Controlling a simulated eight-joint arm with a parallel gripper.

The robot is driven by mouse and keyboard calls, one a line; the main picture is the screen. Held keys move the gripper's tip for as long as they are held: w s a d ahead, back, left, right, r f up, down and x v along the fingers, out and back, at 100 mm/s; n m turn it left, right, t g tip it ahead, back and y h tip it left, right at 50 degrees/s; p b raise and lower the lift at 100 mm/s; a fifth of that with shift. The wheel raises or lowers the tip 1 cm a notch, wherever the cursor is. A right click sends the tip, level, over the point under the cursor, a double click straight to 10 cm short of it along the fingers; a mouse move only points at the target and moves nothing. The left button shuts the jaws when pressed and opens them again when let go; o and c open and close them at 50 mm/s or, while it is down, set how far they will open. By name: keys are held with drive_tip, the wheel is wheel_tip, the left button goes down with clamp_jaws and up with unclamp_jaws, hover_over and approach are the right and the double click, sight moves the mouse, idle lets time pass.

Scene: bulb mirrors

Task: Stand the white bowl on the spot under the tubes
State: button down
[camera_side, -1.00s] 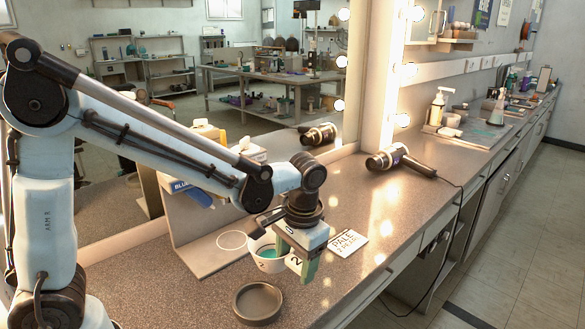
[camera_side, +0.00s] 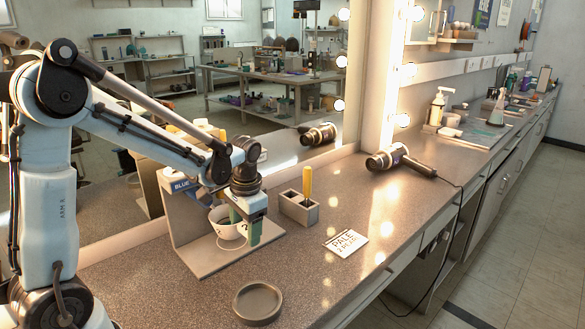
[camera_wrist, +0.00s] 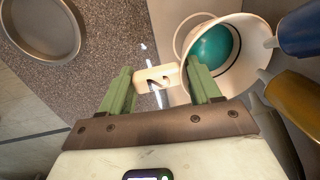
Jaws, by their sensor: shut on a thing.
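My gripper (camera_side: 245,226) is shut on the number-2 tab (camera_wrist: 154,78) of the white bowl (camera_side: 226,228), seen between its green fingers in the wrist view. The bowl, with teal contents (camera_wrist: 212,47), is upright over the base of the grey stand (camera_side: 196,262). The spot, a pale ring (camera_side: 231,245), shows partly beyond the bowl's edge; the bowl covers the rest. I cannot tell whether the bowl touches the base. A blue tube (camera_wrist: 302,32) and an ochre tube (camera_wrist: 297,98) point at the bowl from the right in the wrist view.
A grey holder (camera_side: 299,208) with a yellow-handled tool stands right of the bowl. A card marked PALE (camera_side: 346,242) and a round metal dish (camera_side: 258,303) lie on the counter. A hair dryer (camera_side: 400,160) lies farther back. A mirror is behind the stand.

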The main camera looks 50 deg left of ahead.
drive_tip(key=shift+f, duration=1.1)
drive_tip(key=shift+c, duration=1.1)
unclamp_jaws()
